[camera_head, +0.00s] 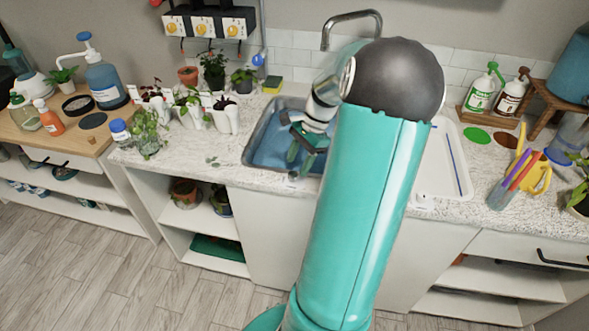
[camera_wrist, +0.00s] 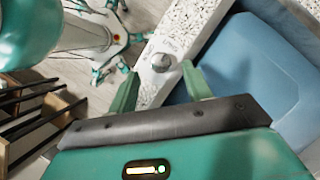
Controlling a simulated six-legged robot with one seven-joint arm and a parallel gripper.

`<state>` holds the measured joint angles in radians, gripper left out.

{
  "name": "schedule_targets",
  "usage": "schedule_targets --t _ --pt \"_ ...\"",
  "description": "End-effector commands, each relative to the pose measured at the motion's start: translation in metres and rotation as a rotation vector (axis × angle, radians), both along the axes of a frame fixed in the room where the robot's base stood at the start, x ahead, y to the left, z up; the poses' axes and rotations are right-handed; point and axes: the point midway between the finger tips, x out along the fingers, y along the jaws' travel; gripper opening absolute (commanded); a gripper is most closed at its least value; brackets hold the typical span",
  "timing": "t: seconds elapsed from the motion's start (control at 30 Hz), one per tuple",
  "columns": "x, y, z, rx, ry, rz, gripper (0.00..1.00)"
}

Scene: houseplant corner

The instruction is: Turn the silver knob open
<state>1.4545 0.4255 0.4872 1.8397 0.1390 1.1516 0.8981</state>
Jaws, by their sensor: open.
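The silver knob (camera_wrist: 161,62) is a small round grey cap on the white front edge of the counter, beside the sink. My gripper (camera_wrist: 161,72) is open in the wrist view, with its two green fingers spread and the knob showing in the gap just beyond their tips. I cannot tell whether either finger touches the knob. In the head view my gripper (camera_head: 306,150) points down over the front left part of the blue sink (camera_head: 262,155). I cannot make out the knob clearly there. How far the knob is turned does not show.
The faucet (camera_head: 350,22) arches behind my arm. Potted plants (camera_head: 190,105) stand left of the sink. The speckled counter (camera_head: 215,170) before the plants is mostly clear.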

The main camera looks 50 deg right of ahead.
Motion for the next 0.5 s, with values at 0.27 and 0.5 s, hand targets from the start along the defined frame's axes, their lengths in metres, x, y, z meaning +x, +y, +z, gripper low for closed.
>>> schedule_targets --t 0.27,0.5 --pt "0.007 0.012 -0.029 0.001 0.0 0.004 0.5" --pt "0.007 0.013 -0.031 0.0 0.0 0.002 0.5"
